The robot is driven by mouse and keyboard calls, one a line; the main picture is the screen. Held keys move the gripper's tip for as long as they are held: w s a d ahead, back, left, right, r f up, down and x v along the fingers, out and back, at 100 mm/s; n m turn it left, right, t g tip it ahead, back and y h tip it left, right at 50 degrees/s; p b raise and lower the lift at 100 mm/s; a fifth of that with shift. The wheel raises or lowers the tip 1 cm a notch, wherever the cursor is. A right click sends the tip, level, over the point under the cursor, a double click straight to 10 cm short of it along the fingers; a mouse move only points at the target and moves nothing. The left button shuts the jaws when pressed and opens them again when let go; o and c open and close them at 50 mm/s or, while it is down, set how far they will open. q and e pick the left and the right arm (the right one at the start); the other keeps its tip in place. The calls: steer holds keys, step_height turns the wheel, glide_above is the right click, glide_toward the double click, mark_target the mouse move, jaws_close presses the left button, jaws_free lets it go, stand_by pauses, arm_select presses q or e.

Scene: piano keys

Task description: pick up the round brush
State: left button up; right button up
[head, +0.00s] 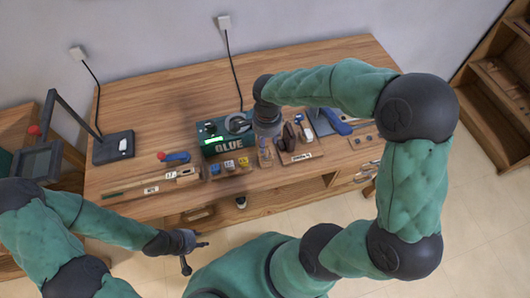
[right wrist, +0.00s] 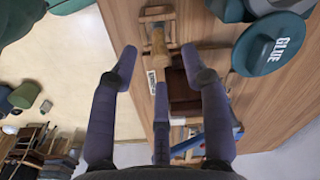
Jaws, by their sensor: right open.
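My right gripper (head: 266,128) reaches down over the worktable, just right of the glue station. In the right wrist view its fingers (right wrist: 159,66) are spread open with nothing held. A wooden stand with an upright wooden piece (right wrist: 160,38) shows beyond the fingertips, apart from them; this may be the round brush, but its bristles cannot be made out. In the head view a small wooden holder (head: 265,155) stands below my right gripper, which partly hides that area. My left gripper (head: 194,254) is open and empty in front of the table.
The green glue station (head: 228,146) stands left of my right gripper. A teal glue lid (right wrist: 270,43) is close by in the wrist view. A tool rack (head: 300,156) stands to the right. A black lamp base (head: 113,147) is at the left. The table's back is mostly clear.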

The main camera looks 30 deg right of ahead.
mark_target(266, 153)
steer(key=shift+w+f, duration=0.1)
steer(key=shift+f, duration=0.45)
steer(key=shift+f+b, duration=0.3)
steer(key=shift+f, duration=0.3)
step_height(266, 153, down, 4)
steer(key=shift+r+b, duration=0.1)
steer(key=shift+b, duration=0.6)
jaws_close()
